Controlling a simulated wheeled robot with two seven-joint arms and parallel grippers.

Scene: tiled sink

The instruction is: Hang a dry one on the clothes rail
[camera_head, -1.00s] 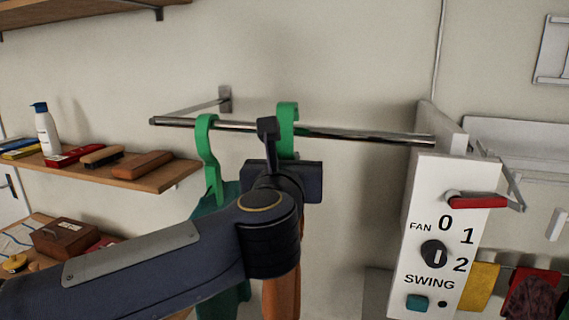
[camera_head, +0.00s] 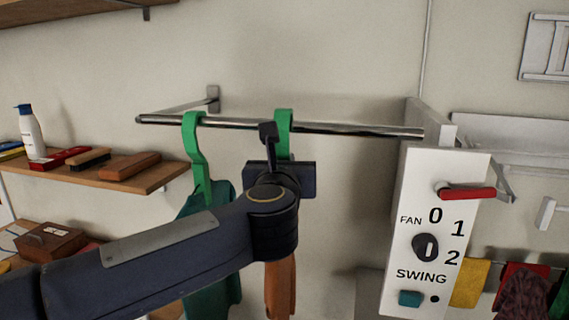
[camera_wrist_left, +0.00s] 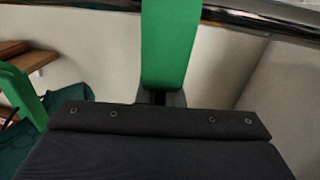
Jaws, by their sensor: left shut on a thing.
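The metal clothes rail (camera_head: 350,130) runs across the head view in front of the wall, and its bar crosses the top of the left wrist view (camera_wrist_left: 265,20). A green hanger (camera_head: 193,145) with a dark teal cloth (camera_head: 222,285) hangs on the rail at left. My left gripper (camera_head: 268,135) is shut on a second green hanger (camera_head: 284,122), whose hook is at the rail; an orange-brown cloth (camera_head: 281,290) shows below my arm. The held hanger fills the middle of the left wrist view (camera_wrist_left: 171,45). Whether its hook bears on the bar is unclear. My right gripper is out of view.
A white control panel (camera_head: 437,225) marked FAN and SWING stands at the rail's right end. A wooden shelf (camera_head: 165,178) with a bottle (camera_head: 29,130) and brushes is at left. Several cloths, one yellow (camera_head: 470,284), hang at lower right. The rail right of the held hanger is bare.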

